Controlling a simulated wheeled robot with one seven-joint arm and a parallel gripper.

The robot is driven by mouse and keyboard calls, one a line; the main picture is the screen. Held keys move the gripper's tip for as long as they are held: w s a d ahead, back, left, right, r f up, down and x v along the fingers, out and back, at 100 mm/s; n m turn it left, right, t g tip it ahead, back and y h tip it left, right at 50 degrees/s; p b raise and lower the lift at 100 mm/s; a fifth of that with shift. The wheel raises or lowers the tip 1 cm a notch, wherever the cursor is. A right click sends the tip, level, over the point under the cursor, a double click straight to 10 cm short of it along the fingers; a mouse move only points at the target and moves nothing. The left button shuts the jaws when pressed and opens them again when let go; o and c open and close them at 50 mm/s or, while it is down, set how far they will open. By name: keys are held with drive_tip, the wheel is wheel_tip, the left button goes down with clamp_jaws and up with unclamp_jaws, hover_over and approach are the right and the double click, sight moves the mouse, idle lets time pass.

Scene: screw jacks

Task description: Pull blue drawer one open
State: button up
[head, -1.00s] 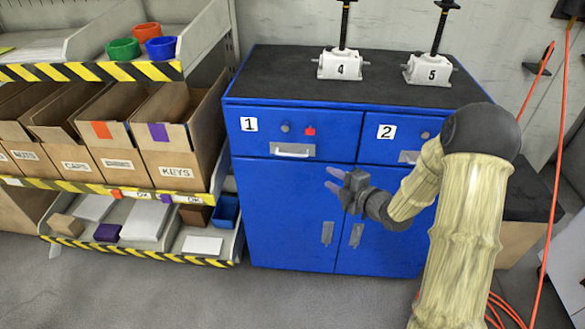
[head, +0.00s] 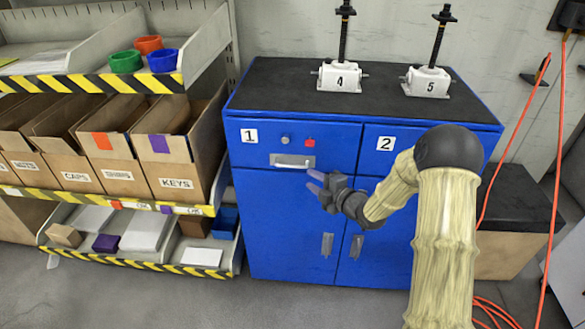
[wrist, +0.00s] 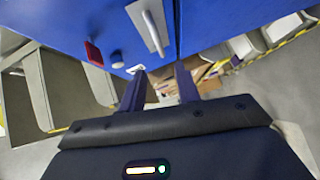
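Blue drawer one (head: 345,146) is the upper left drawer of the blue cabinet, marked with a white "1" label. It looks closed. Its pale bar handle (head: 292,162) sits on a grey plate at the drawer's lower edge. My gripper (head: 314,182) is just below and right of the handle, in front of the cabinet. In the wrist view, my gripper (wrist: 161,86) is open with two dark fingers apart and nothing between them. The handle (wrist: 154,33) shows there beyond the fingertips, not touched. A red block-like fitting and a round knob are beside it on the drawer front (wrist: 85,15).
Drawer two (head: 387,144) is to the right, partly behind my arm. Screw jacks 4 (head: 341,77) and 5 (head: 427,81) stand on the cabinet top. A shelf with cardboard boxes (head: 168,145) stands at left. Orange cables (head: 551,180) hang at right.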

sight(291, 167)
drive_tip(key=x, duration=1)
drive_tip(key=shift+w+p, duration=0.1)
drive_tip(key=shift+p, duration=0.2)
clamp_jaws()
